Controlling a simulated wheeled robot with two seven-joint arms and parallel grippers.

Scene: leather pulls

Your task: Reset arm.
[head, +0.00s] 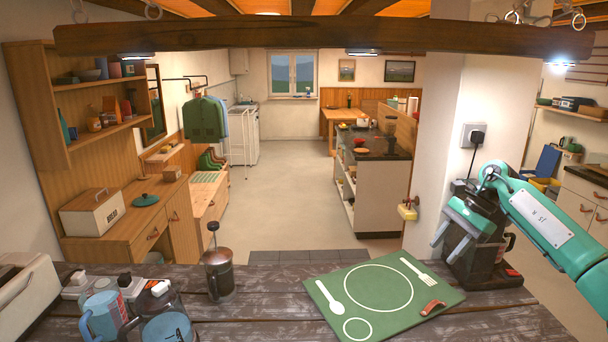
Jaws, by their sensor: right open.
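My right arm comes in from the right edge, teal with a pale label plate. My right gripper (447,236) is open and empty, in front of the black coffee machine (475,262) at the right of the dark wooden table (270,312). I cannot tell whether it touches the machine. My left gripper is not in view.
A green placemat (416,305) with a small red-brown item (432,307) lies on the table. A French press (218,272) stands left of it. A blue mug (102,318), a kettle-like vessel (166,330) and a toaster (22,295) crowd the left. Bare wood lies between press and mat.

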